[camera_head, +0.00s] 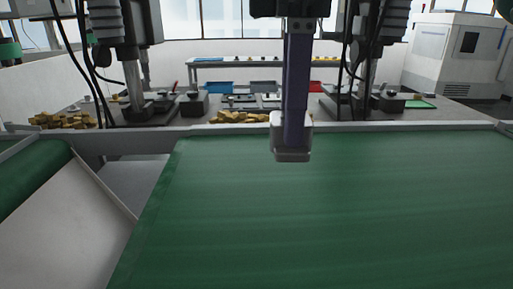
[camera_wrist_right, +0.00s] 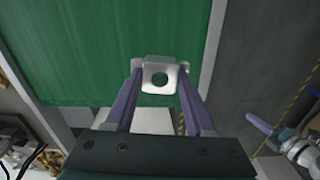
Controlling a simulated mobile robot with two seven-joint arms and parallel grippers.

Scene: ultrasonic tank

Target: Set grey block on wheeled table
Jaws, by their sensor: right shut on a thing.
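The grey block (camera_wrist_right: 171,75) is a small pale piece with a round hole, seen between my right fingertips in the right wrist view. In the head view the block (camera_head: 292,154) hangs below the long purple fingers of my right gripper (camera_head: 294,120), over the far part of a green surface. My right gripper (camera_wrist_right: 159,68) is shut on it. No wheels show, so I cannot tell which surface is the wheeled table.
The broad green conveyor-like surface (camera_head: 340,220) fills the foreground and is bare. A second green belt (camera_head: 35,180) lies at the left. Behind stand a workbench with yellow pieces (camera_head: 240,117), blue bins (camera_head: 219,87) and a white machine (camera_head: 455,55).

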